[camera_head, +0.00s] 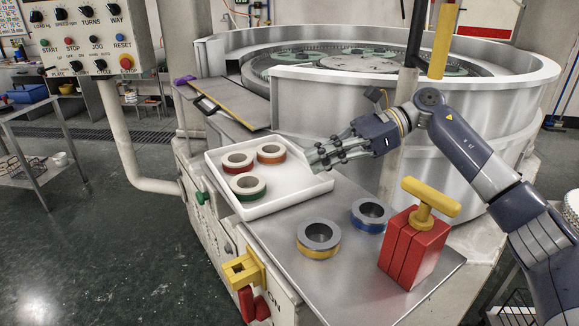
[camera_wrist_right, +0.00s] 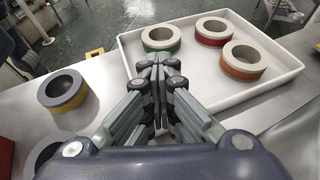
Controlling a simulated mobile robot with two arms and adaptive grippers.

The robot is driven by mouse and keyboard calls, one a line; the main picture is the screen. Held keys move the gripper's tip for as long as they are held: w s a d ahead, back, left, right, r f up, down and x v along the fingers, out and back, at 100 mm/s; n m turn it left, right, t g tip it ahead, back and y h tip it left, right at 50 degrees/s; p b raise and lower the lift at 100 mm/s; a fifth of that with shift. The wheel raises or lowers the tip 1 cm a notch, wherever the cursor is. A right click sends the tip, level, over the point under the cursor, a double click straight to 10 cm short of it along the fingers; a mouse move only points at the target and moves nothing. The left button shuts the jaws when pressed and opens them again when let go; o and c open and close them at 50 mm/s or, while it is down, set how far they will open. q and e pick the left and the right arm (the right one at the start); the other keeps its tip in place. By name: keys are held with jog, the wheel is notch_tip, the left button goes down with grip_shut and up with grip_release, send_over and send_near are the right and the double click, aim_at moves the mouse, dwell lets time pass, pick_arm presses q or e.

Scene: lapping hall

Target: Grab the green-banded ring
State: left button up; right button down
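The green-banded ring (camera_head: 248,187) has a pale top and lies flat in the front part of the white tray (camera_head: 290,197). In the right wrist view the green-banded ring (camera_wrist_right: 161,39) lies just beyond the fingertips, apart from them. My right gripper (camera_head: 313,157) is over the tray's right side in the head view, to the right of the ring. In the wrist view its fingers (camera_wrist_right: 159,63) come together at the tips with nothing seen between them. My left gripper is not in view.
A red-banded ring (camera_head: 238,161) and an orange-banded ring (camera_head: 270,154) share the tray. A yellow-banded ring (camera_head: 318,241), a blue-banded ring (camera_head: 369,216) and a red block with a yellow T-handle (camera_head: 414,248) stand on the metal top. The large round machine (camera_head: 310,107) rises behind.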

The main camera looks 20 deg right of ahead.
jog(key=d, duration=0.9)
jog(key=shift+s+d+p, duration=0.25)
jog(key=shift+s+p, duration=0.05)
jog(key=shift+s, duration=0.1)
jog(key=shift+c, duration=2.4)
grip_release()
jog(key=v, duration=0.7)
jog(key=shift+d+r, duration=0.2)
jog(key=shift+c, duration=1.4)
